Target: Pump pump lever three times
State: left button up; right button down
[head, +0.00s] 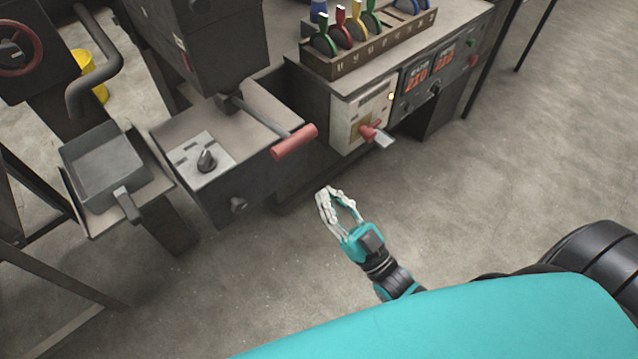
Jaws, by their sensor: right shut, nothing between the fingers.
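The pump lever, a metal bar with a red grip (293,142), sticks out toward me from a dark grey machine. Its grip hangs past the machine's front edge. My right gripper (328,190), teal with pale fingers, is shut and empty. In the picture it is below and to the right of the red grip, apart from it, over the floor. My left gripper is not in view.
A control panel with a red switch handle (368,132) is right of the lever. A bench rack (375,48) holds several coloured-handled tools. A grey tray (105,165) stands at left. Open floor (500,180) lies at right.

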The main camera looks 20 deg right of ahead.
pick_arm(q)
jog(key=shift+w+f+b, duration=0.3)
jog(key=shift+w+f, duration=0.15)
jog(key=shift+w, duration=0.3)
pick_arm(e)
jog(key=shift+f+v, duration=0.15)
jog(key=shift+v, duration=0.8)
jog(key=shift+f+v, duration=0.15)
jog(key=shift+v, duration=0.8)
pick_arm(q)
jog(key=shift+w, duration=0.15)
pick_arm(e)
jog(key=shift+w, duration=0.2)
